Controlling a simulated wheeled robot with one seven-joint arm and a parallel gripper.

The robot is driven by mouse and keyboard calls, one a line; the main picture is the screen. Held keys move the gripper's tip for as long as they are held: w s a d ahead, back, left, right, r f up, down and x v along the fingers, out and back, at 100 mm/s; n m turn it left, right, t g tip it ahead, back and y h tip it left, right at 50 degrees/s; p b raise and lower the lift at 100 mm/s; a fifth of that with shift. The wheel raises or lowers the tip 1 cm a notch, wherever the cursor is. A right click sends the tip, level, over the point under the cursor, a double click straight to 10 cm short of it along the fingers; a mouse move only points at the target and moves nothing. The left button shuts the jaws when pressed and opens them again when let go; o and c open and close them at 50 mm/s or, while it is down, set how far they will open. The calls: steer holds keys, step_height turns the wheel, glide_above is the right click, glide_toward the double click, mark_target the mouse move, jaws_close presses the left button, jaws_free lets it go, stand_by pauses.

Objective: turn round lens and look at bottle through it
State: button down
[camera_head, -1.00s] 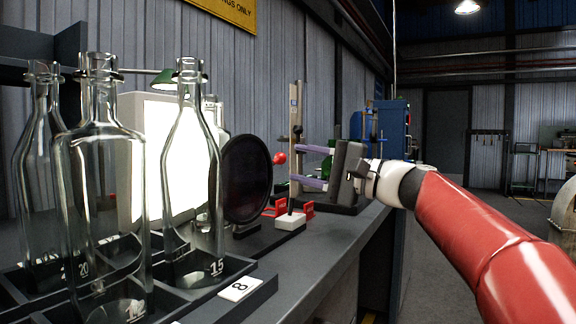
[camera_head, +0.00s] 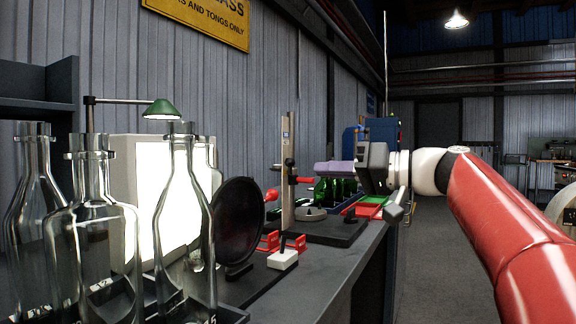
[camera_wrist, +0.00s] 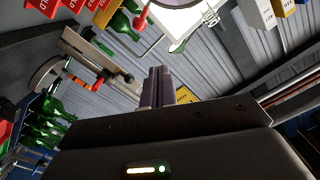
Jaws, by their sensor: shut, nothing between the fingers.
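The round lens (camera_head: 238,222) is a dark disc standing upright on the bench, seen at a slant in the head view. A red ball knob (camera_head: 271,195) shows at its right edge; I cannot tell whether it is joined to it. A clear narrow-necked bottle (camera_head: 184,215) stands left of the lens, with more clear bottles (camera_head: 92,215) beside it. My gripper (camera_head: 322,168) is shut and empty, above the bench to the right of the lens and apart from it. Its purple fingers (camera_wrist: 157,88) are together in the wrist view.
A lit white panel (camera_head: 140,190) stands behind the bottles. An upright metal post (camera_head: 288,172) on a dark base rises between lens and gripper. Green bottles (camera_head: 335,190) stand behind my gripper. Red stands and a small white block (camera_head: 283,259) sit near the lens. The aisle at right is open.

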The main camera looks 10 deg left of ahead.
steer(key=w+a+f+n+p, duration=0.2)
steer(key=a+n, duration=0.2)
steer(key=a, duration=0.4)
steer(key=shift+w+a+f+n+h, duration=0.25)
steer(key=shift+w+f+n+h, duration=0.1)
steer(key=shift+w+n+h, duration=0.05)
stand_by(0.4)
steer(key=f+b, duration=0.1)
steer(key=f+m+b, duration=0.1)
steer(key=w+f+b, duration=0.1)
steer(key=shift+d+f+m, duration=0.2)
steer(key=shift+d+m, duration=0.05)
steer(key=shift+m, duration=0.05)
steer(key=shift+r, duration=0.15)
